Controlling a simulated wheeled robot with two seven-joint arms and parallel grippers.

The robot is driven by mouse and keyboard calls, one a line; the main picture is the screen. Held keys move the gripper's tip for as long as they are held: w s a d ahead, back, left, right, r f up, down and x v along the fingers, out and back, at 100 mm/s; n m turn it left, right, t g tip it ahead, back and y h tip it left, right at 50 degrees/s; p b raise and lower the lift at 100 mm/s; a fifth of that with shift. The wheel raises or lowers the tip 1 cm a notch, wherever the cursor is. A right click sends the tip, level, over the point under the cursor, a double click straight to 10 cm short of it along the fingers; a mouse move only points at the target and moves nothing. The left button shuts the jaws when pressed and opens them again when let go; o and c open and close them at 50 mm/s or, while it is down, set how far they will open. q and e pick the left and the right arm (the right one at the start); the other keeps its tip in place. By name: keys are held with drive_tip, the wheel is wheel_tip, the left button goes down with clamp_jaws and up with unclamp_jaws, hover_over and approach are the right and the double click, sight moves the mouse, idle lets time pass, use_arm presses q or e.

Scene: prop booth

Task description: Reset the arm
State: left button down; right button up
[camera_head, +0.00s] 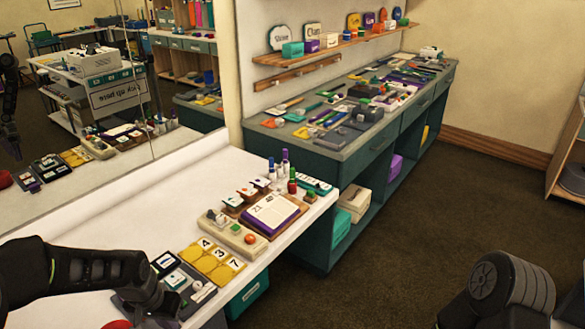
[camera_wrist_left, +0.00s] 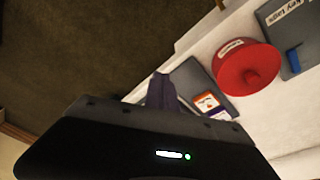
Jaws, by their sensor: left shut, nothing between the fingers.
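My left arm (camera_head: 75,270) reaches in from the left, low over the near end of the white counter (camera_head: 100,225). Its gripper is partly cut off at the bottom of the head view. In the left wrist view the left gripper (camera_wrist_left: 160,85) is shut and empty, beside a dark tray with small cards (camera_wrist_left: 207,101). A red round dish (camera_wrist_left: 247,66) lies just beyond that tray. My right arm (camera_head: 500,290) shows only as a dark rounded link at the lower right; its gripper is out of the picture.
Along the counter stand a dark card tray (camera_head: 197,299), a yellow number tray (camera_head: 212,262), a wooden tray (camera_head: 232,236), a purple-edged board (camera_head: 270,214) and several bottles (camera_head: 285,165). A mirror (camera_head: 80,110) rises behind. A teal cabinet (camera_head: 330,215) stands beyond. Open floor (camera_head: 400,220) lies right.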

use_arm(q)
drive_tip(key=s+d+f+n+t+h, duration=0.2)
drive_tip(key=s+d+f, duration=0.1)
drive_tip(key=d+f, duration=1.1)
drive_tip(key=s+d+f+g, duration=0.1)
drive_tip(key=s+d+f, duration=0.2)
drive_tip(key=s, duration=0.5)
drive_tip(key=s+d+f+g+h, duration=0.1)
drive_tip(key=s+d+f+g, duration=0.1)
drive_tip(key=s+d+f, duration=0.2)
drive_tip(key=s+d, duration=0.2)
drive_tip(key=s, duration=0.2)
drive_tip(key=shift+s+g+h, duration=0.15)
drive_tip(key=shift+g+h, duration=0.15)
